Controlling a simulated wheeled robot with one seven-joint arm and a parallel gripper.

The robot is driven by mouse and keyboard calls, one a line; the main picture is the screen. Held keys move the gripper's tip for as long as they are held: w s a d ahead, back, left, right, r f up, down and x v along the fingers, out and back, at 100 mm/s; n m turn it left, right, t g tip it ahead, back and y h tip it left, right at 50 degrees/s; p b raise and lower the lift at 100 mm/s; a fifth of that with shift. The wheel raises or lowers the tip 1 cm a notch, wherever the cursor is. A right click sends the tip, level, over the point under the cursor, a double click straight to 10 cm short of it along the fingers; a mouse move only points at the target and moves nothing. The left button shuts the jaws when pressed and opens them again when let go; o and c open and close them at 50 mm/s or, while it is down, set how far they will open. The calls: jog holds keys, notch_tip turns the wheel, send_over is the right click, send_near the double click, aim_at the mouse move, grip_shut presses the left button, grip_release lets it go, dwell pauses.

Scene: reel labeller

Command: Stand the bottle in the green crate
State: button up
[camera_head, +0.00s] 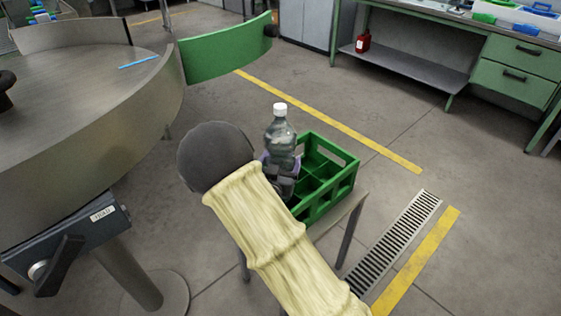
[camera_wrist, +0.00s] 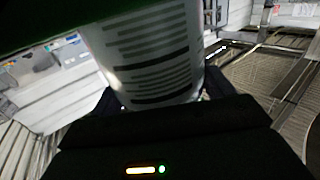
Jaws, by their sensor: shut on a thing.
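A clear bottle with a white cap (camera_head: 280,125) is upright at the left part of the green crate (camera_head: 347,178). My gripper (camera_wrist: 160,98) is shut on the bottle; its fingers show on both sides of the printed label (camera_wrist: 155,55) in the wrist view. In the head view my arm and gripper hide the bottle's lower part and the crate's near left side. I cannot tell whether the bottle's base is above the crate or inside a compartment. The crate's visible compartments, at the right, look empty.
The crate stands on a small stand with thin legs (camera_head: 350,230). A round metal table (camera_head: 90,80) with a curved green guard (camera_head: 228,52) is at the left. A green workbench (camera_head: 510,70) is at the back right. Open floor surrounds the stand's right side.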

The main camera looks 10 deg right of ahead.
jog(key=shift+r, duration=0.1)
jog(key=o, duration=2)
jog(key=shift+a, duration=0.1)
jog(key=shift+s+r+p, duration=0.1)
jog(key=shift+r+p, duration=0.6)
jog(key=shift+p, duration=0.05)
jog(key=v, duration=1.2)
jog(key=shift+f, duration=0.15)
